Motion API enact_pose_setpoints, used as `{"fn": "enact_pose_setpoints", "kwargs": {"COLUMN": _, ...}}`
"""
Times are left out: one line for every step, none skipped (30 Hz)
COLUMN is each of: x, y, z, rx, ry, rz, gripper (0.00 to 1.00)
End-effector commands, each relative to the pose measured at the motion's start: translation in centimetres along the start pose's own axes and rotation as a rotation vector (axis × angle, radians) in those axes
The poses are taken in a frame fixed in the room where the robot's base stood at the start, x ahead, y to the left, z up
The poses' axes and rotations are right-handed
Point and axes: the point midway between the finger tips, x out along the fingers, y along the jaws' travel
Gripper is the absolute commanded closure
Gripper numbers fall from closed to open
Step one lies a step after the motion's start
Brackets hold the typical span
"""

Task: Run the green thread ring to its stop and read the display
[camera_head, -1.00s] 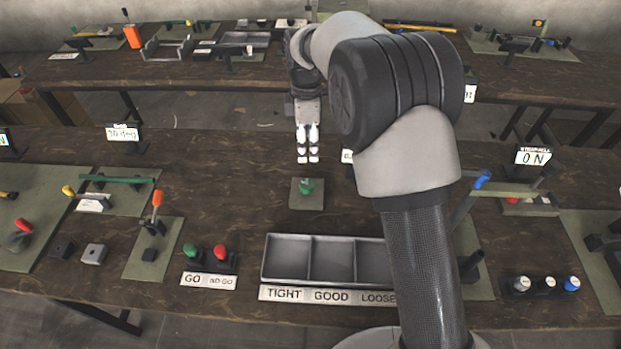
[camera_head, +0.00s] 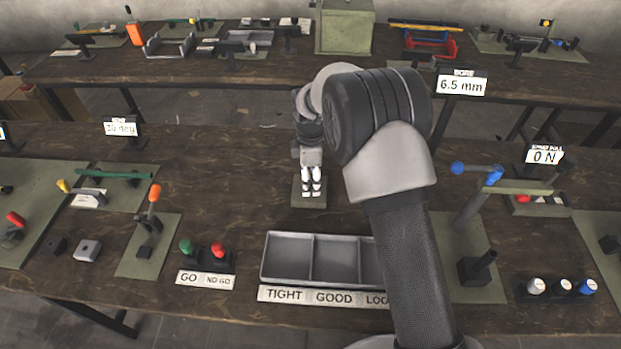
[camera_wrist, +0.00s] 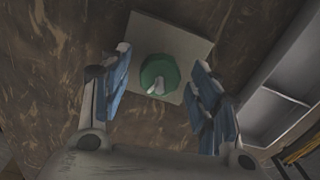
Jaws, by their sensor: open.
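The green thread ring (camera_wrist: 160,72) shows in the wrist view as a faceted green piece on a pale square plate (camera_wrist: 184,34), with a small pale piece at its centre. My gripper (camera_wrist: 160,80) is open, with its fingers on the left and right sides of the ring. Whether they touch it I cannot tell. In the head view my gripper (camera_head: 311,190) points down over the plate (camera_head: 309,205) and hides the ring. Three displays show in the head view: one appears to read 36 deg (camera_head: 122,128), one reads 0 N (camera_head: 545,156), and one labelled BORE reads 6.5 mm (camera_head: 462,84).
A grey tray (camera_head: 287,234) labelled TIGHT, GOOD and LOOSE stands in front of the plate. Green and red knobs (camera_head: 218,251) stand left of it. A lever fixture (camera_head: 478,270) stands at right, beyond my arm. Bare bench lies left of the plate.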

Motion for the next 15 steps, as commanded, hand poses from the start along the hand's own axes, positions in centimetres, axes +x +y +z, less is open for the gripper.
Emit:
{"fn": "enact_pose_setpoints", "kwargs": {"x": 0.02, "y": 0.0, "z": 0.0, "rx": 0.0, "ry": 0.0, "rz": 0.0, "gripper": 0.44}}
{"fn": "enact_pose_setpoints", "kwargs": {"x": 0.01, "y": 0.0, "z": 0.0, "rx": 0.0, "ry": 0.0, "rz": 0.0, "gripper": 0.44}}
{"fn": "enact_pose_setpoints", "kwargs": {"x": 0.0, "y": -0.01, "z": 0.0, "rx": 0.0, "ry": 0.0, "rz": 0.0, "gripper": 0.44}}
{"fn": "enact_pose_setpoints", "kwargs": {"x": -0.01, "y": -0.01, "z": 0.0, "rx": 0.0, "ry": 0.0, "rz": 0.0, "gripper": 0.44}}
{"fn": "enact_pose_setpoints", "kwargs": {"x": -0.01, "y": -0.01, "z": 0.0, "rx": 0.0, "ry": 0.0, "rz": 0.0, "gripper": 0.44}}
{"fn": "enact_pose_setpoints", "kwargs": {"x": -0.01, "y": -0.01, "z": 0.0, "rx": 0.0, "ry": 0.0, "rz": 0.0, "gripper": 0.45}}
{"fn": "enact_pose_setpoints", "kwargs": {"x": -0.01, "y": -0.01, "z": 0.0, "rx": 0.0, "ry": 0.0, "rz": 0.0, "gripper": 0.47}}
{"fn": "enact_pose_setpoints", "kwargs": {"x": -0.01, "y": -0.01, "z": 0.0, "rx": 0.0, "ry": 0.0, "rz": 0.0, "gripper": 0.49}}
{"fn": "enact_pose_setpoints", "kwargs": {"x": -0.02, "y": -0.01, "z": 0.0, "rx": 0.0, "ry": 0.0, "rz": -0.001, "gripper": 0.52}}
{"fn": "enact_pose_setpoints", "kwargs": {"x": -0.02, "y": -0.01, "z": 0.0, "rx": 0.0, "ry": 0.0, "rz": -0.001, "gripper": 0.54}}
{"fn": "enact_pose_setpoints", "kwargs": {"x": -0.02, "y": -0.01, "z": 0.0, "rx": 0.0, "ry": 0.0, "rz": -0.001, "gripper": 0.56}}
{"fn": "enact_pose_setpoints", "kwargs": {"x": -0.02, "y": -0.01, "z": 0.0, "rx": 0.0, "ry": 0.0, "rz": -0.001, "gripper": 0.58}}
{"fn": "enact_pose_setpoints", "kwargs": {"x": -0.02, "y": -0.01, "z": 0.0, "rx": 0.0, "ry": 0.0, "rz": -0.001, "gripper": 0.6}}
{"fn": "enact_pose_setpoints", "kwargs": {"x": -0.02, "y": -0.01, "z": 0.0, "rx": 0.0, "ry": 0.0, "rz": -0.001, "gripper": 0.62}}
{"fn": "enact_pose_setpoints", "kwargs": {"x": -0.02, "y": -0.02, "z": 0.0, "rx": 0.0, "ry": 0.0, "rz": -0.001, "gripper": 0.65}}
